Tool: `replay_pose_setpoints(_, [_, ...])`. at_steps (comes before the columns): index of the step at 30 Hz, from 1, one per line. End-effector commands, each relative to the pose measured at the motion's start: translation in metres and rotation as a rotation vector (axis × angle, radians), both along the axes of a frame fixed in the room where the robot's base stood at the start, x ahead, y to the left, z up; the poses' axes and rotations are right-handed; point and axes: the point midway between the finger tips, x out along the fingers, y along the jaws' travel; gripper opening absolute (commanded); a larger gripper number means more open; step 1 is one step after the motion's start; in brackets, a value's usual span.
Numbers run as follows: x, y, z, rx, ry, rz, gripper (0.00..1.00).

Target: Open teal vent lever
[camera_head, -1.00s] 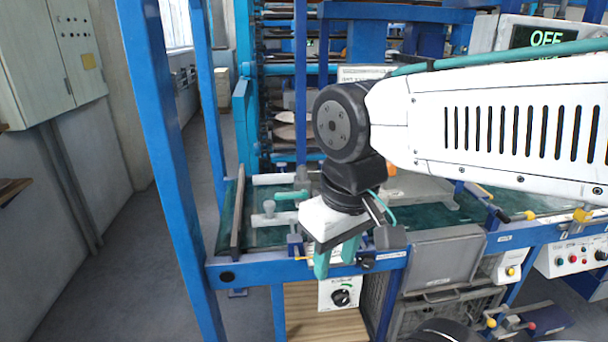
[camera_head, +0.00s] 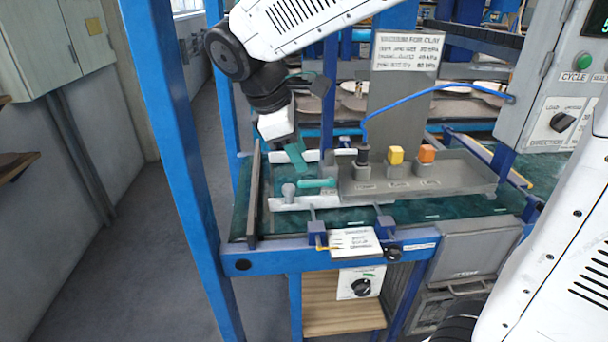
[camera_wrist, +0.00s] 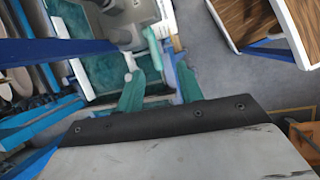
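The teal vent lever (camera_head: 317,183) lies roughly level across the picture, beside a grey knob (camera_head: 289,192) on the white pipework at the left end of the bench. In the wrist view the teal lever (camera_wrist: 154,48) shows just beyond the fingertips, between their lines. My gripper (camera_head: 297,155) has teal fingers and hangs above and slightly left of the lever. In the wrist view its two fingers (camera_wrist: 157,72) are well apart with nothing between them. I see no clear contact with the lever.
A grey tray (camera_head: 450,180) with a black, a yellow and an orange knob stands right of the lever. A blue hose (camera_head: 430,90) arcs above it. Blue posts (camera_head: 165,130) stand at the left. A white label plate (camera_head: 356,241) is at the front edge.

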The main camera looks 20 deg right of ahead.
Motion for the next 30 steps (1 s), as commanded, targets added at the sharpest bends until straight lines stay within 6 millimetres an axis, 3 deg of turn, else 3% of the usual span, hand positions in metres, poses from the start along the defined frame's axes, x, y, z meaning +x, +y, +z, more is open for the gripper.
replay_pose_setpoints(5, [0.015,0.009,-0.008,-0.032,0.024,0.073,0.37])
replay_pose_setpoints(18, [0.017,-0.018,-0.065,-0.032,0.024,0.073,0.37])
replay_pose_setpoints(30, [0.018,-0.021,-0.073,-0.030,0.022,0.073,0.37])
